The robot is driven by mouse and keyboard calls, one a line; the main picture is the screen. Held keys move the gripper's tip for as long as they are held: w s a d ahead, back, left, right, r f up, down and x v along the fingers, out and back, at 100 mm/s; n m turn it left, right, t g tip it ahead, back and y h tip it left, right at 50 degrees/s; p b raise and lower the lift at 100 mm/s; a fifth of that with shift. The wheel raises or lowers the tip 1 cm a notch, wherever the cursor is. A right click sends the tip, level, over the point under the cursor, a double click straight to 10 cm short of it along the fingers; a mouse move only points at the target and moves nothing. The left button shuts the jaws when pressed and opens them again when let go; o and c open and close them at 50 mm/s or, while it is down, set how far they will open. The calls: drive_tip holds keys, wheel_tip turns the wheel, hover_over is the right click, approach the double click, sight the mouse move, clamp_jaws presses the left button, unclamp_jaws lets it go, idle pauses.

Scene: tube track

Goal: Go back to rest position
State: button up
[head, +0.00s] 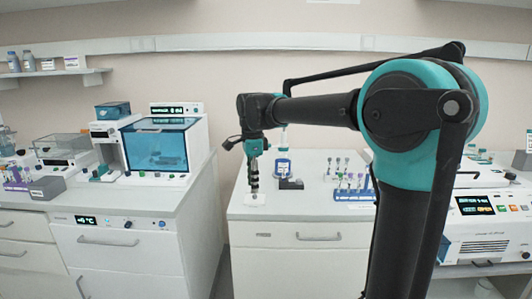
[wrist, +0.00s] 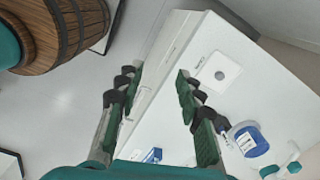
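My gripper (head: 254,185) hangs from my outstretched arm over the middle counter in the head view, pointing down. In the wrist view my gripper (wrist: 157,82) has its two green-padded fingers wide apart, with nothing between them. A small white square plate with a hole (head: 256,202) lies on the counter below the gripper in the head view. It also shows in the wrist view (wrist: 228,66), right of the fingers. No tube is in my grip.
A blue-and-white device (head: 283,166) and a blue tube rack (head: 354,196) with several tubes stand on the middle counter (head: 300,212). A blue-windowed machine (head: 160,150) stands left, a panelled instrument (head: 490,225) right. A wooden barrel (wrist: 60,30) stands on the floor.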

drive_tip(key=s+d+f+n+t, duration=0.1)
drive_tip(key=s+d+f+n, duration=0.25)
drive_tip(key=d+f, duration=0.3)
drive_tip(key=s+d+f+n+t, duration=0.1)
drive_tip(key=s+d+f+n, duration=0.25)
drive_tip(key=d+f, duration=0.35)
drive_tip(key=s+d+f+n+t, duration=0.2)
drive_tip(key=s+d+f+n, duration=0.6)
drive_tip(key=s+d+f, duration=0.2)
drive_tip(key=shift+s+f, duration=0.15)
drive_tip(key=shift+s, duration=0.7)
